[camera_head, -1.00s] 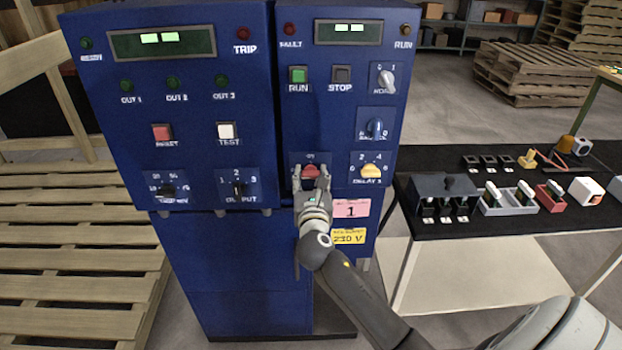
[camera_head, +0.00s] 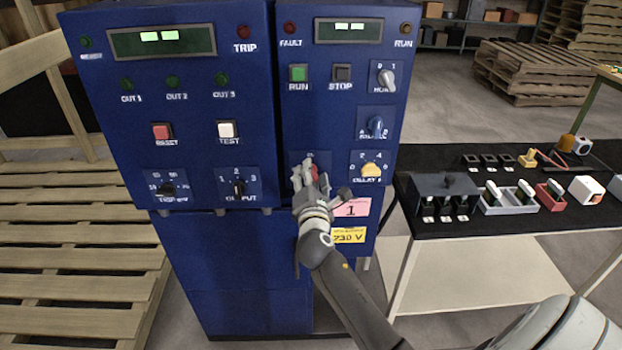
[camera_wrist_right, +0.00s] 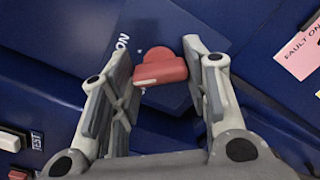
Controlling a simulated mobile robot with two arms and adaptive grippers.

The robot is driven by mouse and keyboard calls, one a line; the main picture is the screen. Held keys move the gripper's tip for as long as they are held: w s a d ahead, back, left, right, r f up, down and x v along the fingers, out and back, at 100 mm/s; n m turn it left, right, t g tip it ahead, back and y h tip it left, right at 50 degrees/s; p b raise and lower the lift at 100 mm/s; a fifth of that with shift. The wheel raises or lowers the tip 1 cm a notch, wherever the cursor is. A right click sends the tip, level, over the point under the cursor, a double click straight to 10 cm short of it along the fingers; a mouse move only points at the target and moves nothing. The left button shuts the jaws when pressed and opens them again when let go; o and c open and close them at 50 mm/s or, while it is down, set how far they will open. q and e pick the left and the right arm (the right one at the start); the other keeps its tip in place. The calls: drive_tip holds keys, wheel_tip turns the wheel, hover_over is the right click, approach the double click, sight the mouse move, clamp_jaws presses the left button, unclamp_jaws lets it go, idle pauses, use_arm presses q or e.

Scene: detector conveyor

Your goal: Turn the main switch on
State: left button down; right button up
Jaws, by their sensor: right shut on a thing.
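The main switch is a red rotary knob (camera_head: 314,172) low on the right blue panel, left of the yellow DELAY knob (camera_head: 371,170). My right gripper (camera_head: 318,184) is at it, tilted, with one finger out to the lower right, and covers part of the knob and its label. Letters of a position mark (camera_wrist_right: 122,42) show beside the handle. My left gripper is not in view.
A pink label (camera_head: 351,208) and a yellow 230 V label (camera_head: 349,235) are just below and right of the gripper. A black-topped table (camera_head: 470,228) with several parts stands to the right. Wooden pallets (camera_head: 70,260) lie at the left.

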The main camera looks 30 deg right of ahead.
drive_tip(key=shift+f+m+b, duration=0.1)
drive_tip(key=shift+m+b, duration=0.75)
drive_tip(key=shift+m, duration=3.45)
drive_tip(key=o, duration=1)
drive_tip(key=shift+s, duration=0.1)
drive_tip(key=v, duration=1.2)
drive_tip(key=shift+a, duration=0.1)
drive_tip(key=shift+f, duration=0.1)
